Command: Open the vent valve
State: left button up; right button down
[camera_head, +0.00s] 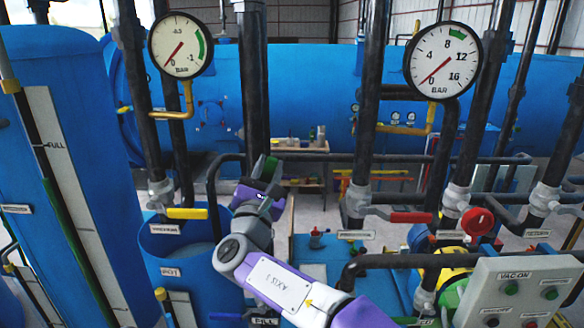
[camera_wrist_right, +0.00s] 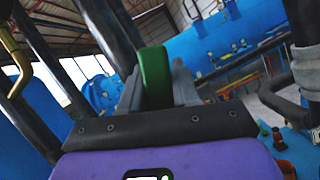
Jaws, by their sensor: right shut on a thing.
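My right gripper (camera_head: 266,176) stands at the centre of the head view, beside a dark vertical pipe above the blue pot. It is shut on a green handle (camera_head: 272,164). In the right wrist view the green handle (camera_wrist_right: 155,78) stands upright between the two grey fingers, with one finger on each side. The handle's valve body and any label on it are hidden behind the gripper, so I cannot read whether it is the vent valve. My left gripper is not in view.
A yellow lever (camera_head: 187,213) lies left of my gripper, above the blue pot (camera_head: 172,252). A red lever (camera_head: 410,217) and a red round wheel (camera_head: 477,221) are at the right. A grey control box (camera_head: 520,290) stands at the lower right. Vertical pipes crowd the space.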

jog(key=shift+w+a+r+n+t+y+p, duration=0.15)
jog(key=shift+a+n+y+p, duration=0.1)
jog(key=shift+a+n+y, duration=0.6)
jog(key=shift+s+a+r+n+t+y+p, duration=0.1)
jog(key=shift+a+n+y+p, duration=0.35)
jog(key=shift+n, duration=0.75)
jog(key=shift+w+a+r+n+t+y+p, duration=0.15)
jog(key=shift+a+n+y, duration=0.25)
jog(key=shift+a+n, duration=0.55)
jog(key=shift+s+d, duration=0.1)
jog(key=shift+d, duration=0.05)
jog(key=c, duration=0.9)
grip_release()
jog(key=shift+s+f, duration=0.2)
jog(key=shift+s, duration=0.05)
jog(key=b+v, duration=0.2)
jog(key=v, duration=0.5)
jog(key=shift+r+b, duration=0.1)
jog(key=shift+b, duration=0.25)
